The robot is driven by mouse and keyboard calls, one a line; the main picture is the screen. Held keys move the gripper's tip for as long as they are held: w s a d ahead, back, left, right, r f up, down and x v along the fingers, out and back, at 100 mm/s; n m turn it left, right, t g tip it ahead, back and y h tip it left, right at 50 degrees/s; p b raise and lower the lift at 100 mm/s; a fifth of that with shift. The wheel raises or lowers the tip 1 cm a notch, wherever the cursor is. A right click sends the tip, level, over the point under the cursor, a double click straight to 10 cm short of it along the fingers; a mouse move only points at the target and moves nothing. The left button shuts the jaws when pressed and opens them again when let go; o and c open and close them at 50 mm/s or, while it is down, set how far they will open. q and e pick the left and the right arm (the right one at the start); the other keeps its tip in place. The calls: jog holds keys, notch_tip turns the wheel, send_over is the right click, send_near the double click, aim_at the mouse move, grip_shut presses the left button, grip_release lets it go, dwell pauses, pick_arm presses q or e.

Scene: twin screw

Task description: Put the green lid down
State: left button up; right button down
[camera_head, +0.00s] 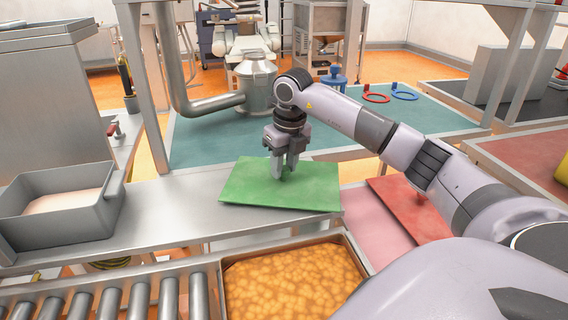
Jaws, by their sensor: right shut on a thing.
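The green lid (315,187) is a flat square plate at the right end of the steel counter (160,200). Its right side reaches the counter's end. I cannot tell whether it lies flat on the counter or is a little above it. My right gripper (286,178) points straight down over the lid's middle and is shut on it, most likely by a handle that the fingers hide. My left gripper is not in view.
A grey bin (60,232) stands on the counter's left. An open tray of orange pieces (290,285) and a roller conveyor (130,300) are in front. A red lid (410,212) lies to the right. A metal vessel (256,85) stands behind on the teal surface.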

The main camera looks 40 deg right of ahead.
aim_at(288, 184)
jog(key=shift+f, duration=0.1)
jog(key=c, duration=0.8)
grip_release()
jog(key=shift+o, duration=0.2)
notch_tip(288, 184, up, 12)
jog(key=s, duration=0.1)
jog(key=shift+s, duration=0.35)
jog(key=shift+a, duration=0.15)
